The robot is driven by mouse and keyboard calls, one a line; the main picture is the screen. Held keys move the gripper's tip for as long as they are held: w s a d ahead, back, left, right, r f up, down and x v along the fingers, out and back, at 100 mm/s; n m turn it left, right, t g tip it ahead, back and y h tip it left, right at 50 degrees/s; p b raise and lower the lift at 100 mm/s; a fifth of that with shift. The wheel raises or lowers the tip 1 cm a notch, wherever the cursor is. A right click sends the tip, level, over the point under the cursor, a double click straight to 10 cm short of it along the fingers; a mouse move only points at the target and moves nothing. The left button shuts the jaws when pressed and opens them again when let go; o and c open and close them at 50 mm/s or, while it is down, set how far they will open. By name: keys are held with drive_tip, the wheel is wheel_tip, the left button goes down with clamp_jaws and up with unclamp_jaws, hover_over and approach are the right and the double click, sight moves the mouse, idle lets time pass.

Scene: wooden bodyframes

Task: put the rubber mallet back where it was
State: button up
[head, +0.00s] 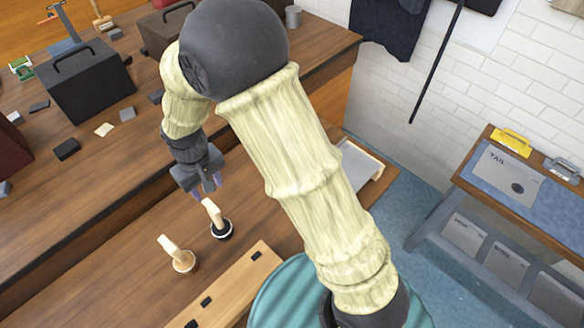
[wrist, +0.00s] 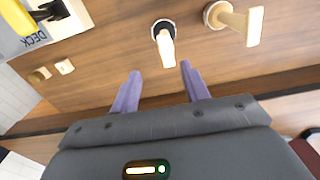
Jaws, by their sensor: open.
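The likely rubber mallet has a black round head and a pale wooden handle (head: 214,214). It stands head down on the wooden bench, with a white ring round its base, handle up and slightly tilted. In the wrist view its handle (wrist: 167,50) shows just beyond and between my fingertips. A second mallet (head: 170,247) with a wooden-coloured head stands beside it, and also shows in the wrist view (wrist: 240,22). My gripper (head: 208,188) is open and empty, close to the black mallet's handle top. In the wrist view the purple fingers (wrist: 160,70) are apart with nothing between them.
A pale slotted board (head: 228,288) lies at the bench's front. A grey tray (head: 358,165) sits at its right end. A black toolbox (head: 88,92) and small blocks stand on the raised part behind. A side table (head: 470,172) holds a TAIL panel (head: 508,176).

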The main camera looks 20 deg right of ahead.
drive_tip(key=s+d+r+m, duration=0.2)
drive_tip(key=d, duration=0.6)
drive_tip(key=s+d+r+m+t, duration=0.1)
drive_tip(key=s+d+r+m, duration=0.1)
drive_tip(key=d, duration=0.6)
drive_tip(key=s+d+r+m+t, duration=0.1)
drive_tip(key=s+d+r+m, duration=0.1)
drive_tip(key=d, duration=0.6)
wheel_tip(320, 180, up, 2)
drive_tip(key=shift+s+d, duration=0.25)
drive_tip(key=shift+s, duration=0.4)
